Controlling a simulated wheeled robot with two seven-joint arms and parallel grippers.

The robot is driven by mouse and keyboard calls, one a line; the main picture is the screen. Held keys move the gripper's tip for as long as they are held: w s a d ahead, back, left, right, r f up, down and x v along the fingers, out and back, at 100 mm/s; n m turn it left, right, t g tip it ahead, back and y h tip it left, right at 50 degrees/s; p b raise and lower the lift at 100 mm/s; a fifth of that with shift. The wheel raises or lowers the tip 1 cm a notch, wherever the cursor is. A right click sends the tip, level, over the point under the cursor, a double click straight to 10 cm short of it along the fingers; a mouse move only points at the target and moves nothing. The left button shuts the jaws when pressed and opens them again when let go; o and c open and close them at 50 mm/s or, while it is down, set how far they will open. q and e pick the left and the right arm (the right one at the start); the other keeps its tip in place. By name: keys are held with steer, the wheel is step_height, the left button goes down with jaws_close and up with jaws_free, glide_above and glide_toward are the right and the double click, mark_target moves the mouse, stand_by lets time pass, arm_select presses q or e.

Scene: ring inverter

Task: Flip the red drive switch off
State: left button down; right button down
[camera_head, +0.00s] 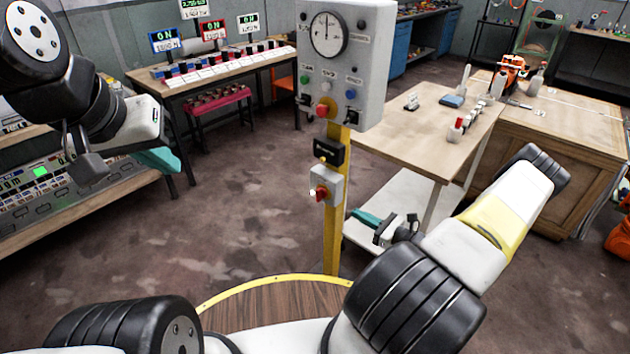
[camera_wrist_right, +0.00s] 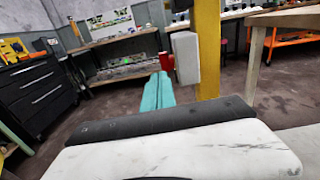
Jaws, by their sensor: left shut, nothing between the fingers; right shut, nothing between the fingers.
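A grey control panel (camera_head: 345,75) with a dial hangs on a yellow post and has a red knob (camera_head: 323,110) at its lower left. A small grey box (camera_head: 330,178) lower on the post carries a red switch (camera_head: 321,193). Which red control is the drive switch is not readable. My right gripper (camera_head: 366,217) is shut and empty, right of and below the small box. In the right wrist view its teal fingers (camera_wrist_right: 158,88) point toward the red switch (camera_wrist_right: 167,61); contact cannot be told. My left gripper (camera_head: 160,159) is shut and empty, far left of the post.
A wooden table (camera_head: 410,125) stands right of the post. The yellow post (camera_head: 334,235) rises beside the lower box.

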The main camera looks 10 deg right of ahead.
mark_target(320, 194)
steer(key=shift+d+f+m+h, duration=0.15)
steer(key=shift+f+m+h, duration=0.15)
steer(key=shift+f, duration=0.05)
steer(key=x, duration=1.4)
steer(key=shift+w+r, duration=0.1)
steer(key=shift+r, duration=0.1)
